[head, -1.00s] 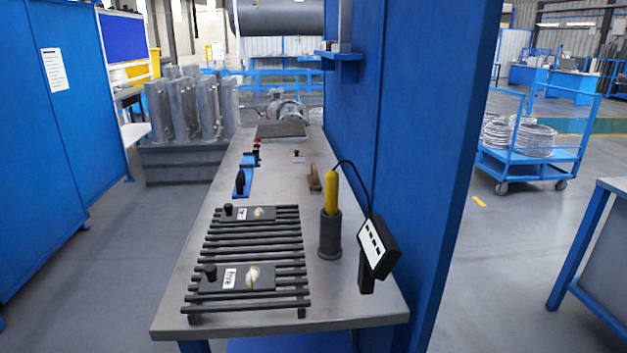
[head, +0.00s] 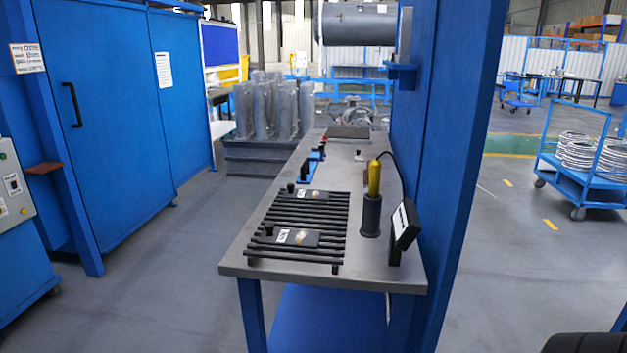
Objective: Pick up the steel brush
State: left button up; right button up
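I cannot clearly pick out the steel brush on the workbench (head: 325,275). A small brown block that showed behind the yellow-handled tool (head: 374,178) a second ago may be the brush. It now seems hidden behind that tool. The tool stands upright in a dark cylindrical holder (head: 371,215) on the right of the bench.
A black slatted rack (head: 325,212) with two labelled plates covers the bench's front left. A black display box (head: 405,224) stands at the right edge, beside a tall blue panel (head: 445,130). Blue cabinets (head: 110,110) stand left. The floor (head: 180,280) between is clear.

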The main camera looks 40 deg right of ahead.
aim_at(366, 171)
jog(key=u, duration=0.2)
jog(key=i, duration=2.05)
jog(key=z, duration=0.35)
jog(key=i, duration=2.3)
jog(key=z, duration=0.9)
